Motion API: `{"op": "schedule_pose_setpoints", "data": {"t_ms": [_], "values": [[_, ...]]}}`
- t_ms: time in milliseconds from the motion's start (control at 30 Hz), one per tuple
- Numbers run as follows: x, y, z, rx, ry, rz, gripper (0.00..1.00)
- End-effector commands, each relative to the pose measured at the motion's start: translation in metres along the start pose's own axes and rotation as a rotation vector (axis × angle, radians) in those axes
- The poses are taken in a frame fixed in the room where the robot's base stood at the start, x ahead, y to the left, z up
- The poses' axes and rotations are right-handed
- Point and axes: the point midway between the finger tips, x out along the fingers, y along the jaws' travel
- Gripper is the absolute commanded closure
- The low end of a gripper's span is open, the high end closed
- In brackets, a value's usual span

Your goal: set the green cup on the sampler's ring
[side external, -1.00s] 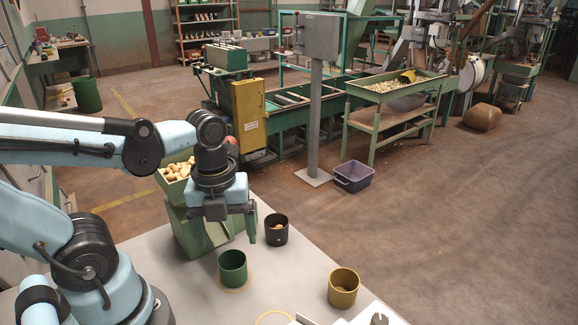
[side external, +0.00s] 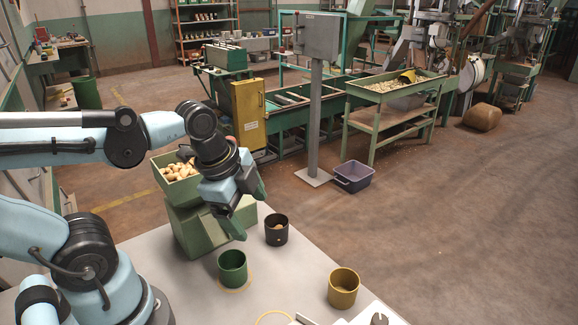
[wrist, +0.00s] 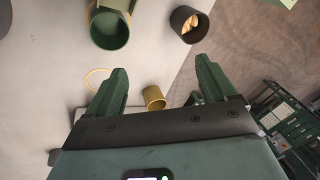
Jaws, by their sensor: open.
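The green cup (side external: 232,267) stands upright and looks empty on the pale table, with a thin yellow ring (side external: 238,290) at its base. It also shows at the top of the wrist view (wrist: 109,27). My gripper (side external: 250,215) is open and empty, tilted, above and behind the green cup, near the green hopper machine (side external: 198,228). Its spread fingers also show in the wrist view (wrist: 160,68). I cannot tell which ring is the sampler's.
A black cup (side external: 276,230) holding a few nuts stands behind and right of the green cup. A yellow cup (side external: 343,289) stands at the right, near the table edge. The hopper's tray (side external: 180,186) holds nuts. Bare table lies between the cups.

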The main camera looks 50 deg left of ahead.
Motion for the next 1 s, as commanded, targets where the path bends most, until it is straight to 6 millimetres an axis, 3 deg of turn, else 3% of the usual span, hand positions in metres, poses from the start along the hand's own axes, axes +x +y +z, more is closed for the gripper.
{"op": "schedule_pose_setpoints", "data": {"t_ms": [200, 400, 600, 1000], "values": [[0.003, -0.017, -0.011, -0.528, 0.105, -0.106, 0.15], [0.003, -0.028, -0.019, -0.888, 0.209, -0.145, 0.15], [0.002, -0.032, -0.021, -1.025, 0.254, -0.15, 0.15], [0.002, -0.032, -0.021, -1.031, 0.255, -0.15, 0.15]]}}
